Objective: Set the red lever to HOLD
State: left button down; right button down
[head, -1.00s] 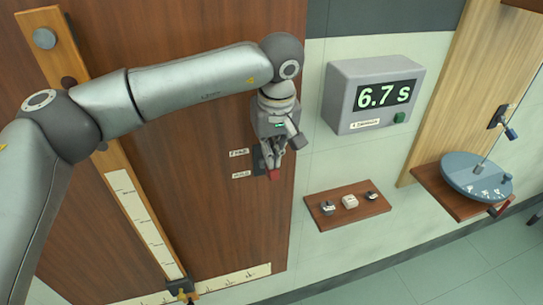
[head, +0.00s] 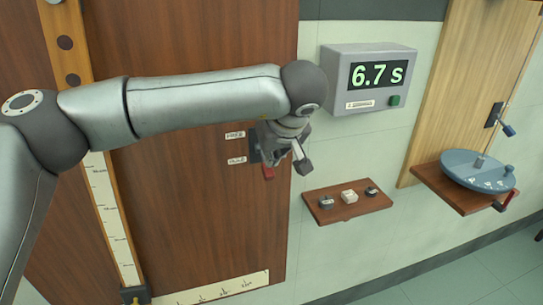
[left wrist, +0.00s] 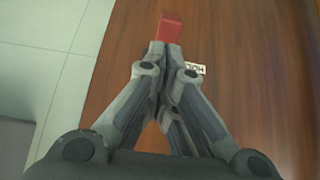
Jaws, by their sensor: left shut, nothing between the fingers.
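The red lever (head: 268,172) sits on a dark plate (head: 255,148) on the brown wooden panel. Its red end shows level with or slightly below the lower label (head: 237,160); the upper label (head: 235,135) is above. In the left wrist view the red end (left wrist: 170,27) is just past my fingertips, and a label reading HOLD (left wrist: 195,69), seen upside down, is beside them. My left gripper (head: 271,160) is shut and empty, with its tips at or touching the lever; contact is unclear. My left gripper (left wrist: 167,46) partly covers the lever's plate. My right gripper is not in view.
A grey timer box (head: 368,78) reads 6.7 s on the wall to the right. Below it a small wooden shelf (head: 335,212) holds small items. A blue round dial (head: 478,171) is farther right. A vertical scale board (head: 112,215) is at left.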

pick_arm(q)
jog(key=shift+r, duration=0.15)
jog(key=shift+r+p, duration=0.5)
jog(key=shift+r, duration=0.2)
